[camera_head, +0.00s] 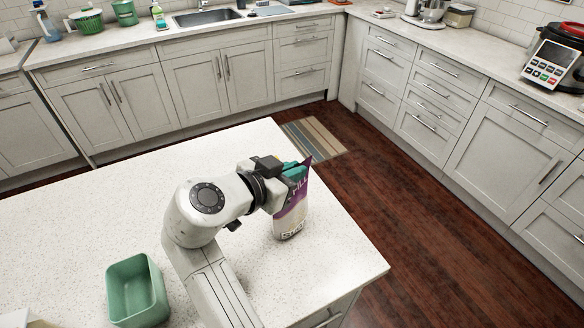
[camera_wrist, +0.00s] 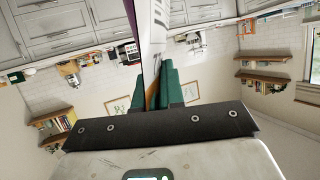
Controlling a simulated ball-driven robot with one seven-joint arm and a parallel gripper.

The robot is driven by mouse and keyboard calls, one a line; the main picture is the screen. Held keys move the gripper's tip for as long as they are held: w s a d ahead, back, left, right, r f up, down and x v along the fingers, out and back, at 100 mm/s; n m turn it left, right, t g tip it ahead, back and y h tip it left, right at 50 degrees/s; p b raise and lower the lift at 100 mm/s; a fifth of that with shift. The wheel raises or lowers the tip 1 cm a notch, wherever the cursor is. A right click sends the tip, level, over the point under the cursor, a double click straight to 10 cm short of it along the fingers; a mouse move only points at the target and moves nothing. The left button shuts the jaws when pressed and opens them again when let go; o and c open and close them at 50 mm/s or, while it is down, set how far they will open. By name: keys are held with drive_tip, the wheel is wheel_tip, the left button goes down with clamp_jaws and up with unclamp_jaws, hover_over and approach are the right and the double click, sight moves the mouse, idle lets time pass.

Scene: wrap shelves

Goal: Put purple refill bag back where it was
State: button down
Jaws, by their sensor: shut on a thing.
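The purple refill bag (camera_head: 293,208) has a purple upper part and a pale lower part with lettering. It is upright near the right edge of the speckled island counter (camera_head: 232,150). I cannot tell whether its base touches the counter. My gripper (camera_head: 297,172) is shut on the upper part of the bag, with teal fingers. In the wrist view the teal fingers (camera_wrist: 165,85) are close together with the edge of the bag (camera_wrist: 154,45) between them. The fingers and the dark gripper body hide part of the bag's top.
A green open container (camera_head: 137,290) stands on the island at the lower left. The island's far part is clear. A striped mat (camera_head: 313,139) lies on the floor.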

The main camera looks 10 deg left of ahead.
drive_tip(key=shift+f, duration=0.15)
drive_tip(key=c, duration=1.2)
unclamp_jaws()
drive_tip(key=shift+c, duration=0.2)
drive_tip(key=shift+r, duration=0.2)
drive_tip(key=b+v, duration=0.2)
drive_tip(key=v, duration=1)
drive_tip(key=shift+b, duration=0.35)
